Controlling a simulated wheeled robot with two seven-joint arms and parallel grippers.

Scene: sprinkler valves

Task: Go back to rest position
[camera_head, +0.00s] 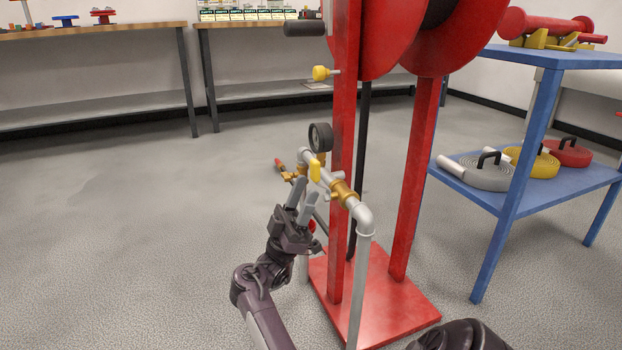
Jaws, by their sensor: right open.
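A small red part (311,226) shows beside the gripper, partly hidden. My left gripper is not in view.
A red hose reel (384,40) stands on a red frame with a red base plate (385,308). A blue shelf (520,187) with coiled hoses is at the right. Workbenches (90,30) line the back wall. The floor at left is clear.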

